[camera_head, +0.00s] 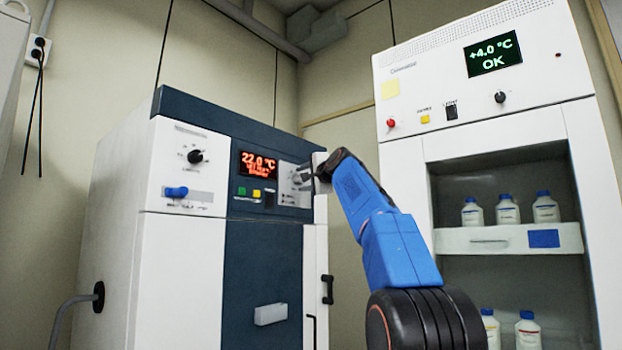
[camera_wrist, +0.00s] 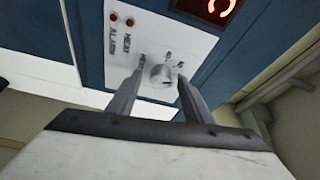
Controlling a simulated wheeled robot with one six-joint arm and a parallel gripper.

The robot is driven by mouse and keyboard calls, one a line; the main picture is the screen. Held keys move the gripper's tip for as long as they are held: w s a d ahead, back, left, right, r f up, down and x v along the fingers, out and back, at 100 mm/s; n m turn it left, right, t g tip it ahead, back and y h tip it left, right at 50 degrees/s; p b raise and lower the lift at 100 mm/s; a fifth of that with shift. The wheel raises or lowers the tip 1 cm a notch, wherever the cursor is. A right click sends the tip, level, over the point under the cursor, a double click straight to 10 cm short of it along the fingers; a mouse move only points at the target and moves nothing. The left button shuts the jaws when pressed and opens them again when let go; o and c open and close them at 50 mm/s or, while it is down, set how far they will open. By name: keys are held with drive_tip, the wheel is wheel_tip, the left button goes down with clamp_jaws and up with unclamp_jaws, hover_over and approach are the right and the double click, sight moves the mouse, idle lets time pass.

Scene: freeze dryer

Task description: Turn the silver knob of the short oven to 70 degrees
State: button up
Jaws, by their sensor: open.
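The short oven (camera_head: 181,255) is the white and dark blue cabinet on the left. Its red display (camera_head: 258,164) reads 22.0 °C with small lines beneath. The silver knob (camera_wrist: 162,74) sits on a light panel in the wrist view. In the head view the knob (camera_head: 297,178) is small and partly covered by my gripper (camera_head: 306,174). In the wrist view my gripper (camera_wrist: 160,78) is open, with one finger on each side of the knob. I cannot tell whether either finger touches it.
A black knob (camera_head: 195,156) and a blue handle (camera_head: 176,192) are on the oven's left side. Green and yellow buttons (camera_head: 257,194) lie below the display. A taller white cabinet (camera_head: 405,160) with bottles on shelves stands at the right, close to my arm.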

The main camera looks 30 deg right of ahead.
drive_tip(key=s+f, duration=0.1)
drive_tip(key=s, duration=1.6)
drive_tip(key=shift+a, duration=0.3)
drive_tip(key=shift+s+f, duration=0.1)
drive_tip(key=shift+f, duration=0.05)
drive_tip(key=s+a+f+n+g+y, duration=0.1)
drive_tip(key=s+a+f+n+g, duration=0.4)
drive_tip(key=f, duration=0.7)
drive_tip(key=s+a+f+n, duration=0.15)
drive_tip(key=a+f, duration=0.45)
drive_tip(key=f, duration=0.7)
drive_tip(key=s+a+f+n+g+y, duration=0.1)
drive_tip(key=s+a+f+n+g, duration=0.15)
drive_tip(key=s+a+f, duration=0.65)
drive_tip(key=s+f+n+g, duration=0.2)
drive_tip(key=s+f, duration=0.4)
drive_tip(key=f, duration=0.6)
drive_tip(key=s+f+n+g+h, duration=0.1)
drive_tip(key=s+f, duration=0.5)
drive_tip(key=f, duration=0.6)
drive_tip(key=s+a+f+n+g, duration=0.1)
drive_tip(key=s+f+n+g, duration=0.2)
drive_tip(key=f, duration=1)
drive_tip(key=s+n, duration=0.1)
drive_tip(key=s, duration=0.2)
drive_tip(key=shift+s+n, duration=0.3)
drive_tip(key=shift+s, duration=0.05)
